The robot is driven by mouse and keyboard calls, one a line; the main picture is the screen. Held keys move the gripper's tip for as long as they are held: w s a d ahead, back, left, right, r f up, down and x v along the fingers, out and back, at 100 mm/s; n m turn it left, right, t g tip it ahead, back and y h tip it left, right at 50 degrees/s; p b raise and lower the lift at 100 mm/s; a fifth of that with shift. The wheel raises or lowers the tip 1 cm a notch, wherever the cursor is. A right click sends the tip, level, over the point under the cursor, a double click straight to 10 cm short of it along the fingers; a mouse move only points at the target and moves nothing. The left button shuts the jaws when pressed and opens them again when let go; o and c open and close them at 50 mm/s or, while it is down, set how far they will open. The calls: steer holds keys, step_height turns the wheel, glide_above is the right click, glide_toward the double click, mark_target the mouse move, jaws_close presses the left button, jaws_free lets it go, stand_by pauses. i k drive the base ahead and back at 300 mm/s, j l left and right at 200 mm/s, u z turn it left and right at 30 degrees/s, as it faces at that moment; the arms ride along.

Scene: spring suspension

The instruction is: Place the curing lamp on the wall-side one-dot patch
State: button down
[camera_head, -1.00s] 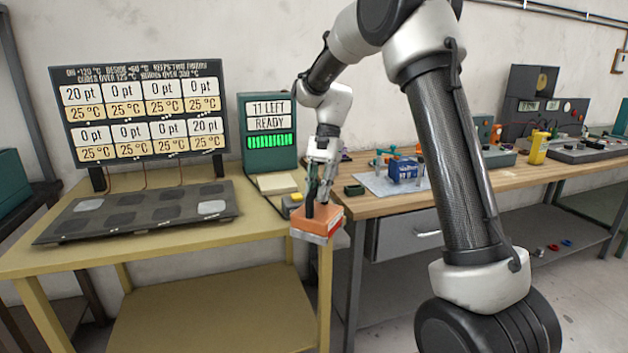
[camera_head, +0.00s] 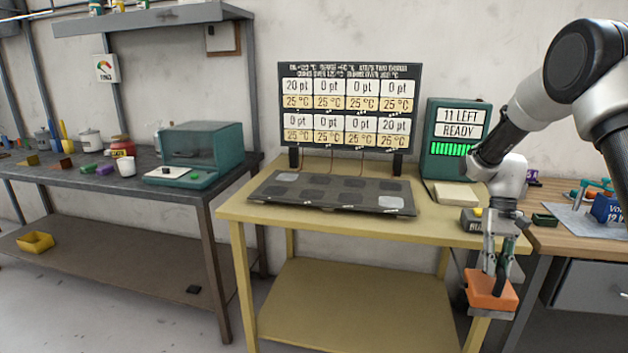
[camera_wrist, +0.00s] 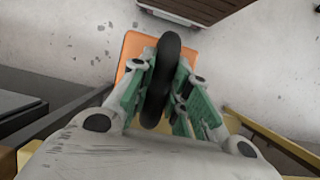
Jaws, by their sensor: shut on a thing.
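The curing lamp, an orange block with a grey underside (camera_head: 491,291), hangs from my gripper (camera_head: 489,270), which is shut on it. It is held in front of the right front corner of the yellow table. In the wrist view my gripper (camera_wrist: 165,95) covers much of the orange lamp (camera_wrist: 130,50). The dark patch panel (camera_head: 330,194) lies on the table left of my gripper. It has two rows of patches, mostly dark. A pale patch (camera_head: 288,177) is at the back left and another (camera_head: 390,202) at the front right. Their dots are too small to read.
A display board (camera_head: 349,108) stands behind the panel, and a green ready box (camera_head: 452,138) stands right of it. A beige pad (camera_head: 457,195) and a small dark box (camera_head: 471,220) lie at the table's right. A wooden bench (camera_head: 575,240) adjoins it there.

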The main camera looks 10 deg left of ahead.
mark_target(288, 178)
steer(key=j, duration=2.5)
